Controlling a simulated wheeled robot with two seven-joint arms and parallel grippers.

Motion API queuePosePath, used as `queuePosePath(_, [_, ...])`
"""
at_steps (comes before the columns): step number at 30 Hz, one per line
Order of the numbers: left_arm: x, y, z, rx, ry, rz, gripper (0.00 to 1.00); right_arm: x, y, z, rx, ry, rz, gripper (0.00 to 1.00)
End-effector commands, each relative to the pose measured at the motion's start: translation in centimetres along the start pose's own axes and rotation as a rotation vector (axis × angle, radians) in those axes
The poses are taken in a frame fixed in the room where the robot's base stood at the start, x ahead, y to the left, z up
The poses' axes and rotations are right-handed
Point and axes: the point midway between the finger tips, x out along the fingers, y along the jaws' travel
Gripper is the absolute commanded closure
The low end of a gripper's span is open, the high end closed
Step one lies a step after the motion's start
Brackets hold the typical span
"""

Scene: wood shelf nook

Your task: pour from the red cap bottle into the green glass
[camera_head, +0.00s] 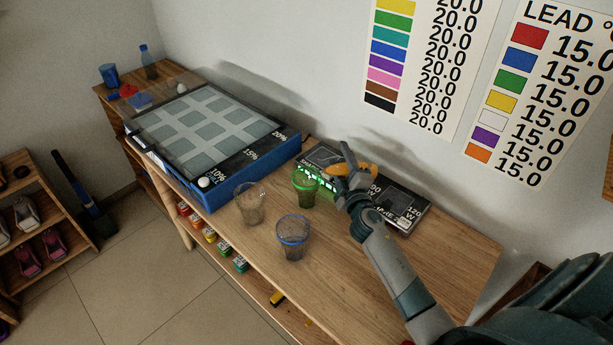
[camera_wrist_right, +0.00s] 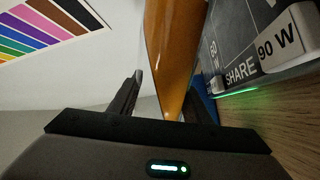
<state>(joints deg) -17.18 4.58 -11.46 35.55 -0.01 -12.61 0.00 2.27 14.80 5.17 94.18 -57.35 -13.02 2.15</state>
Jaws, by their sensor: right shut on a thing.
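My right gripper (camera_head: 350,180) is shut on an orange bottle (camera_head: 367,169) above the back of the wooden table. The bottle looks tilted well over, lying nearly level in the head view. In the right wrist view the bottle (camera_wrist_right: 175,55) runs up between the fingers (camera_wrist_right: 165,95). I cannot make out its red cap. The green glass (camera_head: 305,187) stands upright just left of the gripper, close to the bottle's left end. I cannot tell whether the bottle's mouth is over the glass, or whether anything flows. My left gripper is not in view.
A clear glass (camera_head: 249,205) and a blue-rimmed glass (camera_head: 292,238) stand in front of the green glass. A dark panel device (camera_head: 402,208) lies behind, against the wall. A large blue tray box (camera_head: 250,175) stands left. The table's right side (camera_head: 460,250) is clear.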

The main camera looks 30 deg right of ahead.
Motion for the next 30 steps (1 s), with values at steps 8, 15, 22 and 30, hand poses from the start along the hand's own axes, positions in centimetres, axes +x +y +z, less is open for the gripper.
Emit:
queuePosePath(8, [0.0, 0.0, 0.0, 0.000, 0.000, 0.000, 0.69, 0.0, 0.1, 0.0, -0.038, 0.004, 0.002, 0.96])
queuePosePath(15, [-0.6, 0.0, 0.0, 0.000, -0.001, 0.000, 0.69, 0.1, 0.6, -0.3, -0.071, 0.006, 0.002, 0.96])
queuePosePath(22, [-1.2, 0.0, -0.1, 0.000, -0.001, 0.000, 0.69, 0.1, 1.1, -0.7, -0.103, 0.008, 0.003, 0.96])
queuePosePath(30, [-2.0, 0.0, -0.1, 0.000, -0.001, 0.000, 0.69, 0.1, 1.6, -1.1, -0.138, 0.010, 0.003, 0.96])
